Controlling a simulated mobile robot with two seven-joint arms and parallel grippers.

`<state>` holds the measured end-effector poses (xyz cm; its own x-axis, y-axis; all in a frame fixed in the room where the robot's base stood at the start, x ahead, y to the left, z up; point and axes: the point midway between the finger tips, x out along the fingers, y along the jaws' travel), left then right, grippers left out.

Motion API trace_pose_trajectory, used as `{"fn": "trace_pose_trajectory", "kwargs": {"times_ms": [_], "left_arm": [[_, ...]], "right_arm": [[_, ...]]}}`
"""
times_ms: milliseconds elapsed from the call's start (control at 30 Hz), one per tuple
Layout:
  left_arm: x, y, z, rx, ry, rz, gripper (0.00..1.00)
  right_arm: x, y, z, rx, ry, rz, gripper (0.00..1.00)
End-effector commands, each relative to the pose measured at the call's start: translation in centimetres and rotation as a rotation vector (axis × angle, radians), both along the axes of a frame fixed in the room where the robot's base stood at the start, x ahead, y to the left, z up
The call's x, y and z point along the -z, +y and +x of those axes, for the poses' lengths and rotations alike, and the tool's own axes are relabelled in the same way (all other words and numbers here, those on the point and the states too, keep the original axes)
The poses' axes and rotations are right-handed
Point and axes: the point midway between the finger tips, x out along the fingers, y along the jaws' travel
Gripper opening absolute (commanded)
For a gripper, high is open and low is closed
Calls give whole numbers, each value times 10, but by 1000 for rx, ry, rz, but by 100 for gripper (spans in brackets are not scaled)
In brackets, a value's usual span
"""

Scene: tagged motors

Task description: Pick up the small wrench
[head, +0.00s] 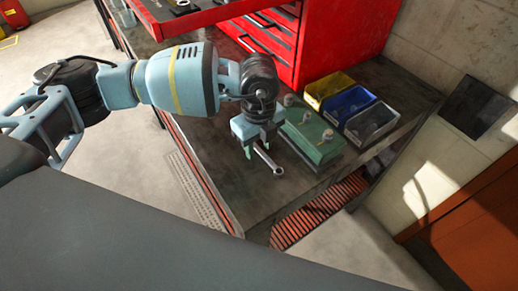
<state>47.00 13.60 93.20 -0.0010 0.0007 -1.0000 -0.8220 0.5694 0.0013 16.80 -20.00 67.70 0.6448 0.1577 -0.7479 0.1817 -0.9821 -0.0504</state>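The small wrench (268,161) is a thin silver tool with a ring at its lower right end, near the front edge of the dark workbench (262,200). My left gripper (258,148) points down over the wrench's upper left end, which it partly hides. Its fingertips are at or around the handle. I cannot tell whether they are closed on it, or whether the wrench touches the bench. My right gripper is not in view.
A green box (314,139) with several small knobs or parts stands close right of my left gripper. Yellow (328,88), blue (346,103) and grey (372,124) bins sit behind it. A red tool cabinet (335,40) with an open drawer stands at the back.

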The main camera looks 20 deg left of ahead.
Motion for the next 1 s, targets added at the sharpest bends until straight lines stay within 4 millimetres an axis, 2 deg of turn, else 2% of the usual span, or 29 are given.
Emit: {"fn": "trace_pose_trajectory", "kwargs": {"times_ms": [167, 400, 467, 1000], "left_arm": [[0, 0, 0, 0, -1, -1, 38], [-1, 0, 0, 0, -1, -1, 6], [-1, 0, 0, 1, -1, -1, 0], [-6, 0, 1, 0, -4, -1, 0]], "right_arm": [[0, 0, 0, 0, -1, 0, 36], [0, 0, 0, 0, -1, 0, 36], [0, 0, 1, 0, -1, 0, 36], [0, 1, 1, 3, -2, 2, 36]]}}
